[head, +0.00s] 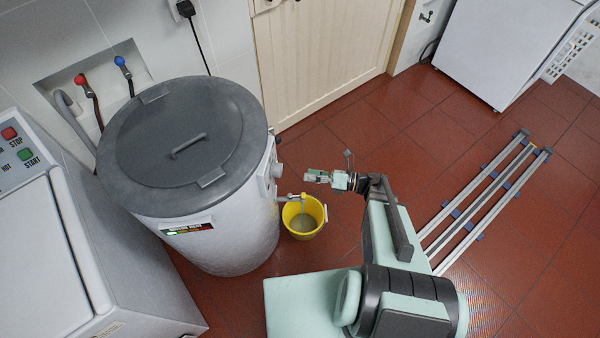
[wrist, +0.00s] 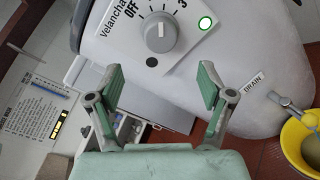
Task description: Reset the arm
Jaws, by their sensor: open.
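My gripper (head: 314,176) reaches left toward the side of the grey drum-shaped boiler (head: 232,235), just above and right of the yellow bucket (head: 316,207). In the wrist view my gripper (wrist: 161,85) is open, with its two green-padded fingers wide apart and nothing between them. The fingers appear apart from the knob. A drain tap (wrist: 291,103) shows at the right, by the bucket, which holds cloudy liquid.
A white machine (head: 45,260) with red and green buttons stands at the left. The boiler's dark lid (head: 165,140) is on. Rails (head: 485,200) lie on the red tiled floor at the right. A cream door (head: 320,50) and a white appliance (head: 505,45) stand behind.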

